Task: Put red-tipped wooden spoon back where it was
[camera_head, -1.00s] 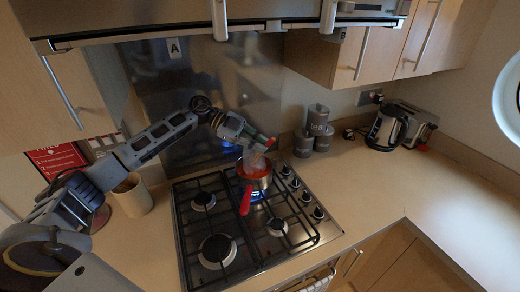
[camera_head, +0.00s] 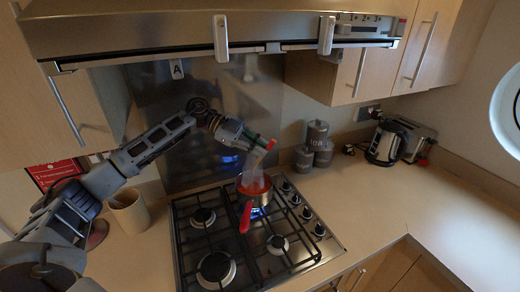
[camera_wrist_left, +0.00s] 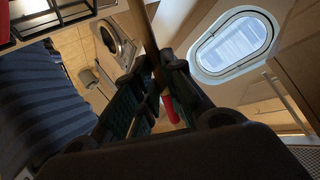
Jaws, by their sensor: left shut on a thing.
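The wooden spoon (camera_wrist_left: 144,28) is between the fingers of my left gripper (camera_head: 264,143), which is shut on it. In the wrist view its shaft runs up from the fingers, and a red piece (camera_wrist_left: 170,109), likely its tip, shows between them. A beige crock (camera_head: 130,212) stands left of the hob. My right gripper is not in view.
The pot is on a gas hob (camera_head: 205,240) with a blue flame under it. The extractor hood (camera_head: 150,38) hangs above. Grey canisters (camera_head: 318,137), a kettle (camera_head: 384,145) and a toaster (camera_head: 416,143) stand to the right. The right worktop (camera_head: 385,195) is mostly clear.

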